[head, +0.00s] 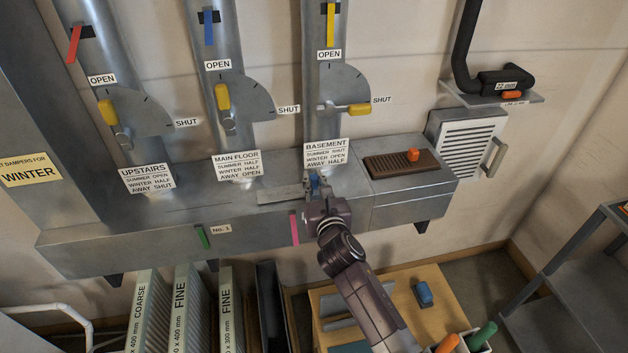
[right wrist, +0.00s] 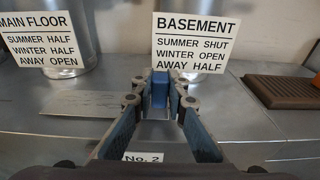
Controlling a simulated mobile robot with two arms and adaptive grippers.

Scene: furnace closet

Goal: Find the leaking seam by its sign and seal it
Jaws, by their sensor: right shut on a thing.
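My right gripper (head: 316,186) is at the top of the grey metal duct box (head: 120,243), below the BASEMENT label. It is shut on a small blue block (right wrist: 160,88), which shows between the fingertips in the right wrist view. A flat metal plate (head: 280,194) lies on the box top beside the gripper. On the box front hang a green strip (head: 202,237) by a No. 1 label and a pink strip (head: 294,228). The No. 2 label (right wrist: 144,157) shows under the fingers. A red strip (head: 74,45) slants; the blue strip (head: 208,28) and yellow strip (head: 330,25) hang straight. My left gripper is out of view.
Yellow damper handles (head: 107,112) stick out from the pipes. A brown block with an orange knob (head: 400,165) sits right on the box. Filters (head: 145,305) stand below. A wooden table (head: 440,315) holds another blue block (head: 424,293). A shelf rack (head: 575,290) stands at right.

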